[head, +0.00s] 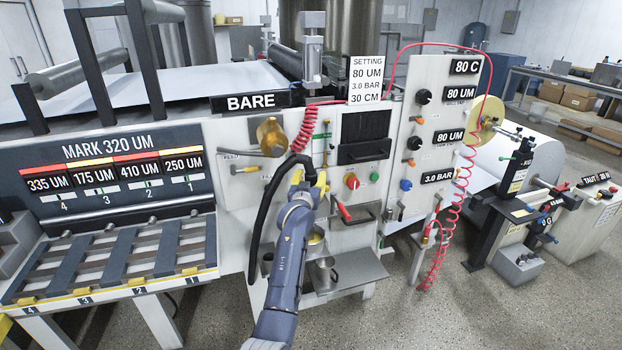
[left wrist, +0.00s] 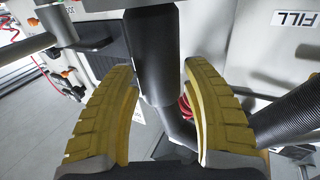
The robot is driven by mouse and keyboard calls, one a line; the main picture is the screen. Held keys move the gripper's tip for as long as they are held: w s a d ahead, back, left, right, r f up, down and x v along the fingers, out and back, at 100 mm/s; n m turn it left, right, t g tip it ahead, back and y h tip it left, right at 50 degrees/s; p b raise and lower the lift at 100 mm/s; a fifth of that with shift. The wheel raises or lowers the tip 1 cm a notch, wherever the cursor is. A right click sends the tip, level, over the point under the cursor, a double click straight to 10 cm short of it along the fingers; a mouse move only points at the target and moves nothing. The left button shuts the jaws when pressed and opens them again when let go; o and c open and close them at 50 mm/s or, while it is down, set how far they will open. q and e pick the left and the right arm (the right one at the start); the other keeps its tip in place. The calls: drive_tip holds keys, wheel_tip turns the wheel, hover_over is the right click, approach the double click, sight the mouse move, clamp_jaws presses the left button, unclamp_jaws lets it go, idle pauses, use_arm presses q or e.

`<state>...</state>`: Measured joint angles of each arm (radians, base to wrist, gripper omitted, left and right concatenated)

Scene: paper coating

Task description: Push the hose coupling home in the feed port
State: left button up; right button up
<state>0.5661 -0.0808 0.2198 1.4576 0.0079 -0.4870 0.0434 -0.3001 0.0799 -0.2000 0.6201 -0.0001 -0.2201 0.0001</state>
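The hose coupling (left wrist: 153,55) is a dark, smooth cylinder between the yellow fingers of my left gripper (left wrist: 163,72) in the left wrist view. In the head view my left gripper (head: 309,180) is in front of the white machine panel. The black hose (head: 264,205) arches up from below to the gripper, whose fingers mostly hide the coupling. I cannot pick out the feed port or tell whether the coupling touches it. My right gripper is not in view.
A red-handled lever (head: 343,212) and a red knob (head: 352,181) are just right of my left gripper. A metal cup (head: 322,273) stands below. A ribbed hose (left wrist: 290,112) crosses the wrist view's right side.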

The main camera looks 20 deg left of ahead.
use_arm(q)
drive_tip(key=shift+o, duration=1.2)
drive_tip(key=shift+f, duration=0.1)
drive_tip(key=shift+f, duration=0.1)
drive_tip(key=shift+s, duration=0.1)
drive_tip(key=s+d, duration=0.2)
drive_tip(key=s, duration=0.9)
drive_tip(key=shift+s+d, duration=0.15)
drive_tip(key=shift+s, duration=0.15)
drive_tip(key=shift+r, duration=0.2)
